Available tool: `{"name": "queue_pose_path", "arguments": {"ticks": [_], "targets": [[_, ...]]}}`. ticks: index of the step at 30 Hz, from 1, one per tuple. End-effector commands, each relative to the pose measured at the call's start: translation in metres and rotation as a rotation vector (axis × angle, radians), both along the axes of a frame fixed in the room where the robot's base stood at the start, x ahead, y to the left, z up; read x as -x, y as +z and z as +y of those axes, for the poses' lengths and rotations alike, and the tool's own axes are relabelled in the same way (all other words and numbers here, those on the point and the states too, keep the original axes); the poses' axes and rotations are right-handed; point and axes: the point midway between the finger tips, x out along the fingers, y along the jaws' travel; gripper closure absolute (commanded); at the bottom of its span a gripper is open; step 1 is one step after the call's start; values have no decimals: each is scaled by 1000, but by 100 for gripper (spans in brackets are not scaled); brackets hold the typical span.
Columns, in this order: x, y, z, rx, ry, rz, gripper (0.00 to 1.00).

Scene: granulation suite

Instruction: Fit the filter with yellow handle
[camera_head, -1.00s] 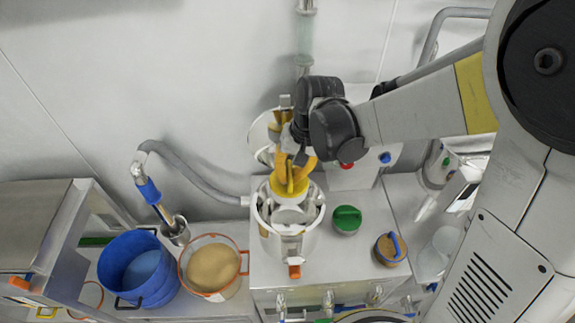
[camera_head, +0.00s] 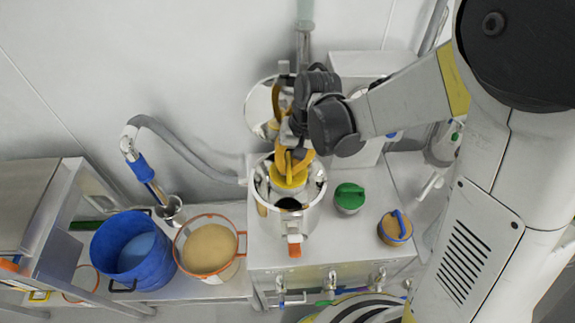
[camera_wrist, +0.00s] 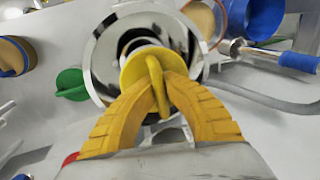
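The filter's yellow handle and disc (camera_wrist: 145,66) show in the wrist view. My gripper (camera_wrist: 160,90) has its two yellow ribbed fingers closed on the upright handle. In the head view, the yellow filter (camera_head: 289,179) is at the mouth of a shiny metal vessel (camera_head: 310,205), towards its back side. A dark round opening shows inside the vessel in front of the filter. My gripper (camera_head: 291,162) is above the filter. The wrist view also shows the vessel's wide rim (camera_wrist: 103,72) around the filter. The filter's lower part and its contact with the vessel are hidden.
A green-handled piece (camera_head: 349,197) and a blue-handled one (camera_head: 395,228) stand on the bench to the right. A blue bucket (camera_head: 131,255) and an orange-rimmed container (camera_head: 210,249) stand left. An open round lid (camera_head: 259,105) stands behind the vessel.

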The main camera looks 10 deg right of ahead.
Motion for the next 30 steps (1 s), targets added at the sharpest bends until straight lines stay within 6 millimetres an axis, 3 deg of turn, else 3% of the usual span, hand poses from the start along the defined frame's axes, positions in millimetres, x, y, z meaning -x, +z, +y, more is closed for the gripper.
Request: {"name": "queue_pose_path", "arguments": {"ticks": [18,30], "targets": [[0,-58,0,0,0,0,100],[0,-77,0,0,0,1,100]]}}
